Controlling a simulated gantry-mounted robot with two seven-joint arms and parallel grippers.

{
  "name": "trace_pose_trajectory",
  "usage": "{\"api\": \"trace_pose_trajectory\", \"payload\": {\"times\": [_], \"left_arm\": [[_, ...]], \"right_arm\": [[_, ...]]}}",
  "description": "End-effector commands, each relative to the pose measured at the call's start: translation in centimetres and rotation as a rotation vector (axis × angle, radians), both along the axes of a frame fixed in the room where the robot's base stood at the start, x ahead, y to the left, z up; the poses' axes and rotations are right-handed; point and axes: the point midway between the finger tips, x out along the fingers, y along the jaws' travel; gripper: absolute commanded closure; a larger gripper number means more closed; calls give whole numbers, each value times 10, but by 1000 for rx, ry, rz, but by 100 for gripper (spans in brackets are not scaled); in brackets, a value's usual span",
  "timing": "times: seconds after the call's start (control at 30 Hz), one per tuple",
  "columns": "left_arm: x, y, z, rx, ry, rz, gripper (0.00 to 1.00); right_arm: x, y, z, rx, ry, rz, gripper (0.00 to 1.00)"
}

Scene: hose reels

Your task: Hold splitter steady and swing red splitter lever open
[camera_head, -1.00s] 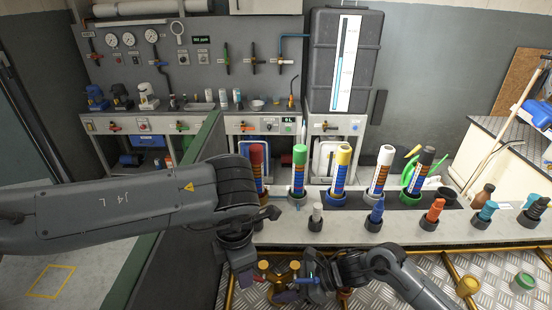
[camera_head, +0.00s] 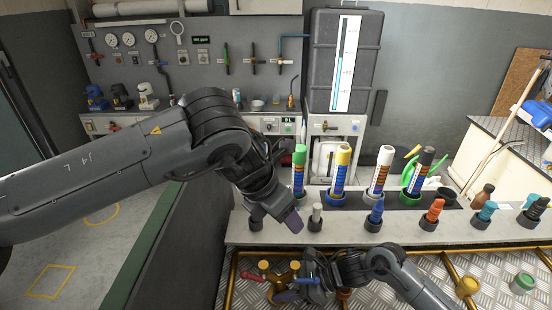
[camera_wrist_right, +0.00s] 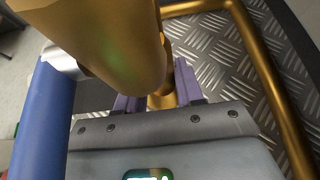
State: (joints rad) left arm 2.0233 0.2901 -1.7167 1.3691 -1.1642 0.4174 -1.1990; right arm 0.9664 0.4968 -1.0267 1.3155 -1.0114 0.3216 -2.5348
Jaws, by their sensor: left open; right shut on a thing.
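The brass splitter (camera_head: 281,270) sits low in the head view, above the metal plate, with round brass knobs on top. Its red lever (camera_head: 250,275) sticks out to the left, and a blue lever (camera_head: 306,280) is on its right side. My right gripper (camera_head: 289,295) is shut on the splitter from the front. In the right wrist view its purple fingers (camera_wrist_right: 158,92) close around a brass part partly hidden behind the large brass body (camera_wrist_right: 115,45); the blue lever (camera_wrist_right: 42,115) is at left. My left gripper (camera_head: 287,214) is open, above and apart from the splitter, over the bench edge.
A bench (camera_head: 345,233) behind the splitter holds several coloured tubes and capped nozzles. Brass pipe (camera_head: 447,268) runs along the checkered plate (camera_head: 420,275). A green-edged dark partition (camera_head: 190,245) stands to the left.

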Motion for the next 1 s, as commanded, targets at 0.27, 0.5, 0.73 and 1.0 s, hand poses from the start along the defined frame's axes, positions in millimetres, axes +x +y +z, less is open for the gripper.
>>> {"api": "trace_pose_trajectory", "payload": {"times": [0.27, 0.5, 0.73, 1.0], "left_arm": [[35, -23, 33, -276, -22, 206, 51], [69, -22, 67, -504, -15, 400, 51], [98, -7, 95, -690, 5, 570, 51], [119, 11, 113, -824, 28, 698, 51]], "right_arm": [[0, 0, 0, 0, 0, 1, 80], [0, 0, 0, 0, 0, 1, 80], [0, 0, 0, 0, 0, 0, 80], [0, 0, 0, 0, 0, 0, 80]]}}
